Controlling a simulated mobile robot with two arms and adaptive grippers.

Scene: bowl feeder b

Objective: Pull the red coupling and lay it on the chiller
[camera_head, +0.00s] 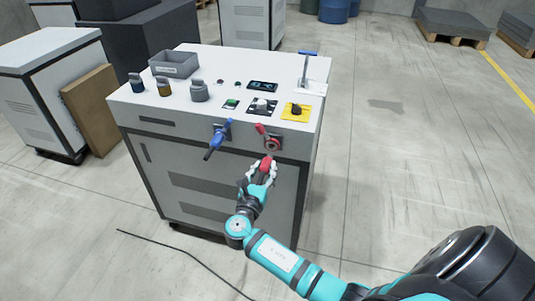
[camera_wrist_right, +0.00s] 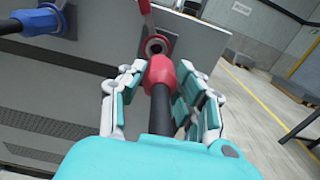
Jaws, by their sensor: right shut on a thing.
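The chiller (camera_head: 215,108) is a pale cabinet with a flat top, in the middle of the head view. My right gripper (camera_head: 264,172) is in front of its front face, shut on the red coupling (camera_head: 266,163). In the wrist view the red coupling (camera_wrist_right: 158,72) sits between the fingers of my right gripper (camera_wrist_right: 150,90), with a black hose or handle behind it. The coupling appears clear of the red-levered socket (camera_wrist_right: 155,46), whose open ring faces me; the socket (camera_head: 273,143) also shows in the head view. My left gripper is out of view.
A blue coupling (camera_head: 217,136) is on the front face, left of the red socket. The top carries a grey bin (camera_head: 174,65), several dark-topped fittings, a display (camera_head: 262,86), switches (camera_head: 296,110) and an upright lever (camera_head: 304,72). A bare patch of top lies front left.

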